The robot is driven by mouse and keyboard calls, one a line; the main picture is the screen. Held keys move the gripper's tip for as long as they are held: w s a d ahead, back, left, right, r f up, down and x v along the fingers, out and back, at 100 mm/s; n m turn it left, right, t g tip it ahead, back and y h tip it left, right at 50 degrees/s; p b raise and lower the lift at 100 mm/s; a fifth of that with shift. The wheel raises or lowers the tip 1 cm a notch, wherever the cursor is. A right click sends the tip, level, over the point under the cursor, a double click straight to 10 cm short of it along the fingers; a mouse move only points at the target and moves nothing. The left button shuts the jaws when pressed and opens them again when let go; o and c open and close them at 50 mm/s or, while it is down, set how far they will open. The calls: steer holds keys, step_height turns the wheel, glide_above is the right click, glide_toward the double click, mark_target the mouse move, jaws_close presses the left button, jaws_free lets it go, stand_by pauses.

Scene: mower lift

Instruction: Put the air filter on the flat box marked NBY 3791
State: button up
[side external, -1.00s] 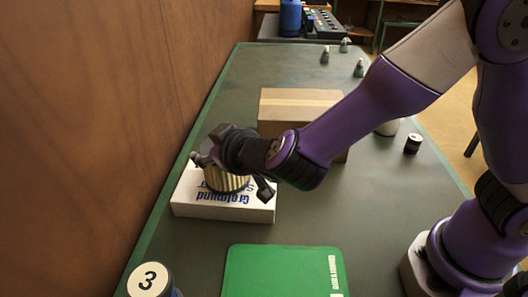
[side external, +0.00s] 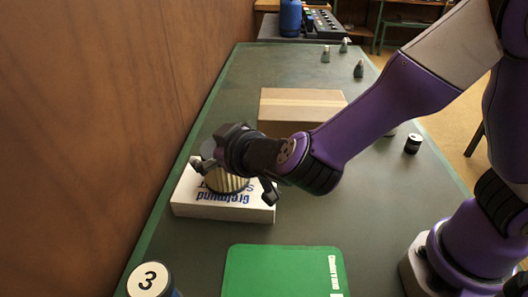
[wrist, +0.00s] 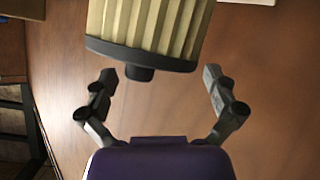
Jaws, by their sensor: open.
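The air filter (side external: 226,183), a pleated tan cylinder with a dark end cap in the wrist view (wrist: 150,28), stands on a white flat box (side external: 215,212) with blue lettering that reads like "Greimund". My gripper (side external: 232,180) is at the filter with its fingers spread, hiding part of it in the side view. In the wrist view my gripper (wrist: 160,74) is open, and its fingertips lie below the filter's dark cap, one toward each side, with gaps. I cannot read NBY 3791 on any box.
A brown cardboard box (side external: 300,103) stands behind the white box. A green flat item (side external: 283,272) lies in front. A small black cylinder (side external: 412,143) and several small cones (side external: 359,69) stand to the right. A container marked 3 (side external: 150,281) is at front left; a wooden wall (side external: 90,130) borders the left.

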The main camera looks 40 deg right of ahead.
steer(key=s+d+r+m+g, duration=0.1)
steer(key=s+d+r+g, duration=0.2)
steer(key=s+d, duration=0.5)
steer(key=s+d+r+m+g, duration=0.2)
steer(key=s+d+g, duration=0.2)
steer(key=s+d, duration=0.4)
steer(key=s, duration=0.3)
steer(key=shift+d+r+y, duration=0.2)
steer(key=shift+r+y, duration=0.1)
steer(key=shift+r, duration=0.1)
